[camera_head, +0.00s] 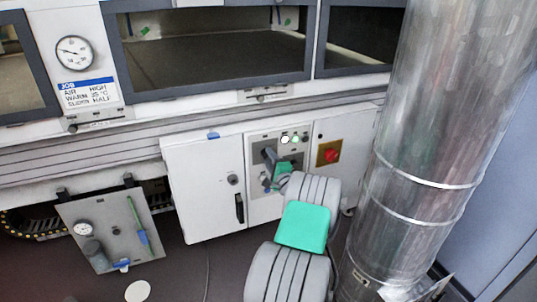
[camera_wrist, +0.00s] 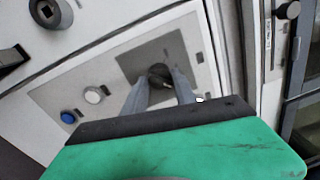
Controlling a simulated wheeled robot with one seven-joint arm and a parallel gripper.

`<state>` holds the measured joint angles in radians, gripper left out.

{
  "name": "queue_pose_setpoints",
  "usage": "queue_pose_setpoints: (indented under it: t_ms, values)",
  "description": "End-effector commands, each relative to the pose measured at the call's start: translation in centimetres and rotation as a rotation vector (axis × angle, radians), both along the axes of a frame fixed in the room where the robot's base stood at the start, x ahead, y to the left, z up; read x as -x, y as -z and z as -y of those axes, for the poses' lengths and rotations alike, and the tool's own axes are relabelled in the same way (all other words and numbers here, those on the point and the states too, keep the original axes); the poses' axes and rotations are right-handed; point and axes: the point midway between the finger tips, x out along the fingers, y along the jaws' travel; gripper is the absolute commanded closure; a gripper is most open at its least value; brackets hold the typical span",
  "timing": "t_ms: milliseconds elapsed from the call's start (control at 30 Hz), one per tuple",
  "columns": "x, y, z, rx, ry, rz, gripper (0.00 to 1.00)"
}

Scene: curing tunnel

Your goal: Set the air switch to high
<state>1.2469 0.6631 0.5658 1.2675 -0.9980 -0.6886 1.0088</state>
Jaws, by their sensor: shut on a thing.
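The control panel (camera_head: 258,203) is on the front of the white cabinet. In the wrist view, the dark knob of the air switch (camera_wrist: 159,71) sits on a grey plate (camera_wrist: 140,62). My gripper (camera_wrist: 160,82) has its two fingers either side of the knob and is shut on it. In the head view, my gripper (camera_head: 271,163) reaches the panel, and my wrist covers part of it. The switch's markings are hidden, so I cannot tell its setting.
A red knob on a yellow plate (camera_head: 328,154) is to the right. A large metal duct (camera_head: 420,120) stands close on the right. A tilted grey panel (camera_head: 108,228) is at lower left. White and blue buttons (camera_wrist: 82,104) are nearby.

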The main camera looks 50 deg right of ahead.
Motion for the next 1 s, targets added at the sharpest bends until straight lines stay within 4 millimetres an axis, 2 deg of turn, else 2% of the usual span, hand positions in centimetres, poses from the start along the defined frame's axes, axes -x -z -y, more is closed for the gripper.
queue_pose_setpoints:
  t_ms: [300, 800, 833, 1000]
  values:
    - [-0.31, -0.28, -0.29, -0.103, -0.009, 0.064, 1.00]
    - [-0.20, -0.29, -0.12, -0.119, -0.005, 0.075, 1.00]
    - [-0.19, -0.30, -0.11, -0.118, -0.005, 0.076, 0.66]
    - [-0.02, -0.24, 0.02, -0.118, -0.001, 0.074, 0.52]
